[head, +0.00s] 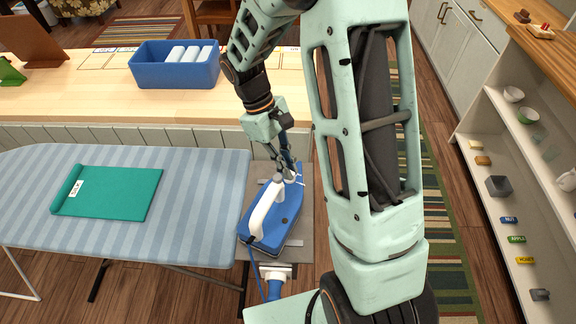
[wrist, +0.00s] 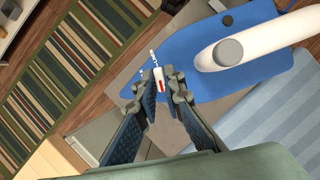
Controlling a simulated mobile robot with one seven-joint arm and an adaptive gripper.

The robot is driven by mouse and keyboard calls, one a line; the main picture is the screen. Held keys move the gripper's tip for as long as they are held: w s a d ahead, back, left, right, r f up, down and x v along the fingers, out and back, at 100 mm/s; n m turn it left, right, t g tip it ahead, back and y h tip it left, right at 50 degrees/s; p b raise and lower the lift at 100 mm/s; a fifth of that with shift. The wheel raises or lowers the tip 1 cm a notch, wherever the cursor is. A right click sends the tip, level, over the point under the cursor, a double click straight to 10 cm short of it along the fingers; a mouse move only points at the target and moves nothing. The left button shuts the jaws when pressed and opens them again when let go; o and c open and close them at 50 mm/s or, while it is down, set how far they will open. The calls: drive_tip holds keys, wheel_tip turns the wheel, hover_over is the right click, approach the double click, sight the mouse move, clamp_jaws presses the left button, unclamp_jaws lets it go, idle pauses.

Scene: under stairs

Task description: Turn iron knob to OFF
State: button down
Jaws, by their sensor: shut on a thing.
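The iron (head: 278,226) has a blue body and a white handle (head: 264,212) and lies on a grey plate at the right end of the ironing board. In the wrist view its blue body (wrist: 190,58) reaches in from the right. The iron knob (wrist: 159,80) is small and white with a red mark, near the iron's narrow end. White lettering (wrist: 153,57) beside it is too small to read. My gripper (wrist: 157,86) is shut on the knob, with one finger on each side. In the head view my gripper (head: 291,176) is at the iron's far end, and the knob is hidden.
The striped ironing board (head: 205,225) bears a folded teal cloth (head: 110,193) with a label. A blue bin (head: 175,75) with white rolls stands on the wooden counter (head: 110,100) behind. A shelf unit (head: 480,120) with small items stands at right. A cord hangs below the iron.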

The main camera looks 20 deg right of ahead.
drive_tip(key=shift+n, duration=0.6)
drive_tip(key=shift+n+t, duration=0.3)
drive_tip(key=c, duration=2)
unclamp_jaws()
drive_tip(key=shift+c, duration=0.2)
drive_tip(key=v, duration=1.2)
drive_tip(key=shift+a, duration=0.25)
drive_tip(key=shift+a+f, duration=0.1)
